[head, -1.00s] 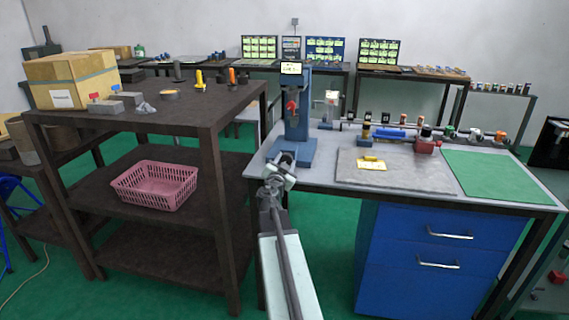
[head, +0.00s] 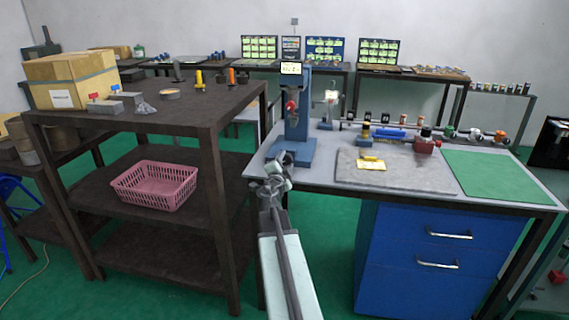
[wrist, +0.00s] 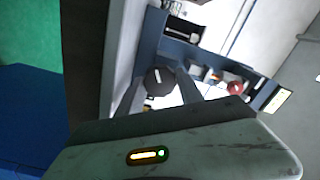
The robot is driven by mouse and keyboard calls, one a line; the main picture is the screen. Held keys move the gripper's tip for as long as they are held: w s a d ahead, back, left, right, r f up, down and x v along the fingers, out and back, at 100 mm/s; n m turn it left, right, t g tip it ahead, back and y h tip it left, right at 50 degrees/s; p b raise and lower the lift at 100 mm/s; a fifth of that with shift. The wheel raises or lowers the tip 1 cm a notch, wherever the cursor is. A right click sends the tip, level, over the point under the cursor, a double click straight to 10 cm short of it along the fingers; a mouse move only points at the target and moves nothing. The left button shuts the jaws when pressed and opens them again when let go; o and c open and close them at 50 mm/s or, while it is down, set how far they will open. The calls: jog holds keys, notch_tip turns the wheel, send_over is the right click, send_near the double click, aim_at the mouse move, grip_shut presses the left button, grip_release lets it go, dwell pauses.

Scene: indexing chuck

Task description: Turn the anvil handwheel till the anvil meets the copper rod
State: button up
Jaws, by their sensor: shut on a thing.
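The blue upright machine (head: 299,120) stands at the left end of the grey bench, with a small lit display (head: 291,68) on top and a red part (head: 291,105) on its column. My gripper (head: 281,163) is at the machine's front foot. In the wrist view my gripper (wrist: 160,88) is shut on a dark round knob, which I take to be the anvil handwheel (wrist: 159,80). The machine's blue frame (wrist: 200,65) and red part (wrist: 235,88) show beyond it. I cannot make out the copper rod or the anvil's gap to it.
A grey mat (head: 395,180) with a yellow label and a green mat (head: 487,176) lie on the bench. Several small parts stand along its back. A dark shelf (head: 150,123) with a pink basket (head: 155,187) stands close on the left. Blue drawers (head: 430,250) are below the bench.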

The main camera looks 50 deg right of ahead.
jog(key=shift+s+d, duration=0.1)
jog(key=shift+s, duration=0.1)
jog(key=o, duration=1.4)
